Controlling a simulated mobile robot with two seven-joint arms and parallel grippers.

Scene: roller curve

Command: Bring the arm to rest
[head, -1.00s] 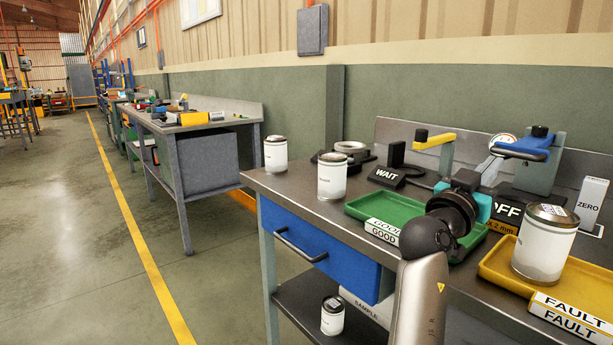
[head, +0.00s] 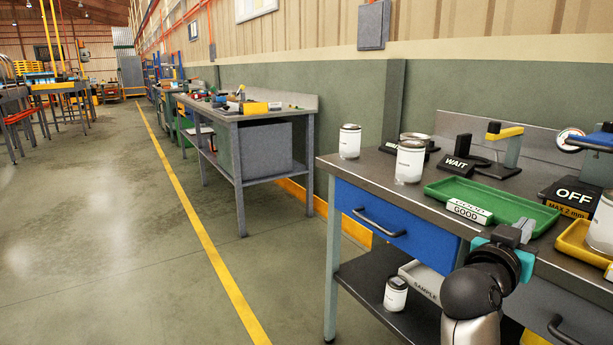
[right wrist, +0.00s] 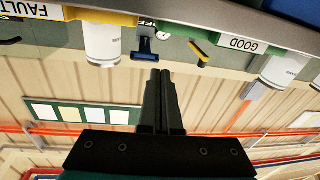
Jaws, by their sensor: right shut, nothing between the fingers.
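My right arm comes in at the bottom right of the head view. Its gripper (head: 520,232) is near the front edge of the workbench (head: 420,185), in front of the green GOOD tray (head: 500,203). In the right wrist view the two dark fingers (right wrist: 161,100) lie together with nothing between them. That view is upside down, with the bench edge along its top and the wall below. My left gripper does not show.
White cans (head: 409,162) and (head: 349,142) stand on the bench. Another can (head: 395,293) stands on the lower shelf. A yellow tray (head: 574,240) holds a can (head: 601,225) at the right edge. A blue drawer (head: 395,225) is below the top. The floor (head: 110,250) at left is clear.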

